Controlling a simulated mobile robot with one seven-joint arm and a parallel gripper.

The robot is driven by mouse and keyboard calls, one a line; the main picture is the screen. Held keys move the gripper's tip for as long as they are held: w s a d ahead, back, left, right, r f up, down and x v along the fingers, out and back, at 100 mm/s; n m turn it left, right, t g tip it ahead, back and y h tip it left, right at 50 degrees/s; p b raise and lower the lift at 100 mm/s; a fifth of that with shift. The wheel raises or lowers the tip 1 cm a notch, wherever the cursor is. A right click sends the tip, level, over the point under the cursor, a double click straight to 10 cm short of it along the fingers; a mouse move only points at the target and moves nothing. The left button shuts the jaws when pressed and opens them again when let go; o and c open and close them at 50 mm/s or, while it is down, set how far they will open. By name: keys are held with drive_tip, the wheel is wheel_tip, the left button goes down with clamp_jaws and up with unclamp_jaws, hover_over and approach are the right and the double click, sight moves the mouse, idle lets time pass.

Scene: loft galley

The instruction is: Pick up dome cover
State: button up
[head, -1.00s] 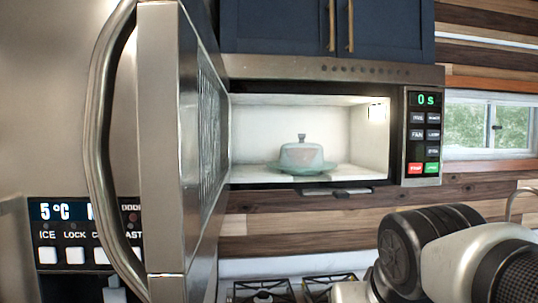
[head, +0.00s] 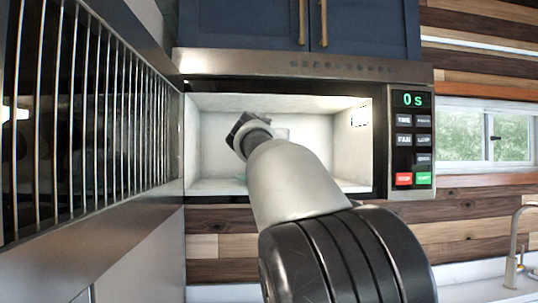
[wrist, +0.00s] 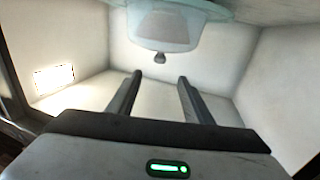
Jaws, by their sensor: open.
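The dome cover (wrist: 165,32) is a pale translucent blue-green dome with a small knob. It sits on a green plate (wrist: 222,12) inside the microwave (head: 212,187). The wrist view shows it inverted, at the top, with the knob pointing down. My gripper (wrist: 158,84) is open and empty inside the microwave cavity. Its two fingers point toward the dome and show on either side of the knob's line, apart from it. In the head view my arm hides most of the dome.
The open microwave door (head: 90,120) stands at the left of the head view. The cavity walls are close around my gripper. Blue cabinets (head: 385,25) hang above, and the control panel (head: 412,140) is at the right.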

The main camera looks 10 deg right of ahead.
drive_tip(key=p+x, duration=0.3)
drive_tip(key=x, duration=0.4)
drive_tip(key=shift+s+p, duration=0.1)
drive_tip(key=shift+p, duration=0.25)
drive_tip(key=p+x, duration=0.4)
drive_tip(key=shift+w+d+r, duration=0.15)
drive_tip(key=shift+w+d, duration=0.05)
drive_tip(key=shift+w, duration=0.2)
drive_tip(key=shift+w+p, duration=0.25)
drive_tip(key=shift+p, duration=0.05)
drive_tip(key=c, duration=1)
